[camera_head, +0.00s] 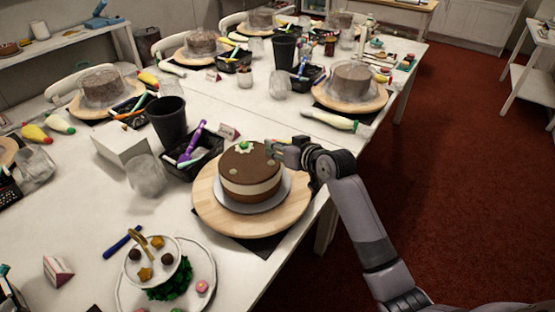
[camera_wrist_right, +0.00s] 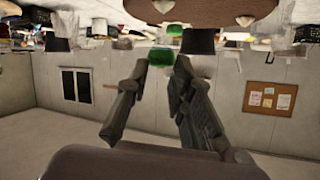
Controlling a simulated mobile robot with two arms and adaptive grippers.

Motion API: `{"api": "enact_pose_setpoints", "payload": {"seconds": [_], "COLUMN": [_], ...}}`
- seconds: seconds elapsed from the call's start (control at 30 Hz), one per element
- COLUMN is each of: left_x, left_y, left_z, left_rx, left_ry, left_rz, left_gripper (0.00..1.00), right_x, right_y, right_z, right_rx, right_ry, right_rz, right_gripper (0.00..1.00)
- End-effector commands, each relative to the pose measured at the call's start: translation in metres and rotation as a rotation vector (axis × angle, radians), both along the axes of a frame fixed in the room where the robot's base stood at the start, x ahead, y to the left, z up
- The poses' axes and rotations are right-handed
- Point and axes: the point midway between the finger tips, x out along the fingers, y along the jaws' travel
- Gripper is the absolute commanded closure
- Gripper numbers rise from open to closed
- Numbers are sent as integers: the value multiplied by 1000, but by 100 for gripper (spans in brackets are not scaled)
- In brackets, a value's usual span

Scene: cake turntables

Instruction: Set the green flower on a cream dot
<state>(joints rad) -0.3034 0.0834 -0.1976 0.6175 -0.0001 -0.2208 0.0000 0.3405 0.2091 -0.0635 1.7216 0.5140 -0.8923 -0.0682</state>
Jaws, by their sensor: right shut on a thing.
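The cake (camera_head: 250,177) has a brown top and a pale band around its side. It stands on a wooden turntable (camera_head: 210,215). Pale cream dots show on its top, one near the front left (camera_head: 234,170). My right gripper (camera_head: 271,149) is at the cake's back right edge, close to the top. Whether the flower touches the cake is unclear. My left gripper is not in view.
A tiered stand (camera_head: 124,290) with sweets is at the front left. A black tray (camera_head: 207,150) of tools and a black cup (camera_head: 168,121) stand left of the cake. Other cakes on turntables line the table. Its right edge is near my arm.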

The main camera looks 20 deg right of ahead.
Motion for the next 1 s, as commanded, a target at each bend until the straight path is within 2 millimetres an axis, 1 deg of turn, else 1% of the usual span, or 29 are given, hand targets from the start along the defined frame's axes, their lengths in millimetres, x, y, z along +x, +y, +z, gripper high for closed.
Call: {"api": "enact_pose_setpoints", "payload": {"seconds": [0.13,0.3,0.37,0.8,0.83,1.0], "left_x": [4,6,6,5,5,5], "left_y": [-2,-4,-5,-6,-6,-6], "left_z": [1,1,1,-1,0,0], "left_rx": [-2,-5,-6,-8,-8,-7], "left_ry": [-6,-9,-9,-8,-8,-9], "left_rz": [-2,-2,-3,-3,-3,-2], "left_gripper": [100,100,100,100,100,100], "right_x": [0,0,0,0,0,0], "right_y": [0,0,0,0,0,0], "right_z": [-13,-39,-45,-52,-52,-51], "right_rx": [1,0,1,-1,-1,0], "right_ry": [3,3,3,0,-1,0], "right_rz": [0,0,0,-1,-1,-1], "right_gripper": [92,92,92,92,78,66]}}
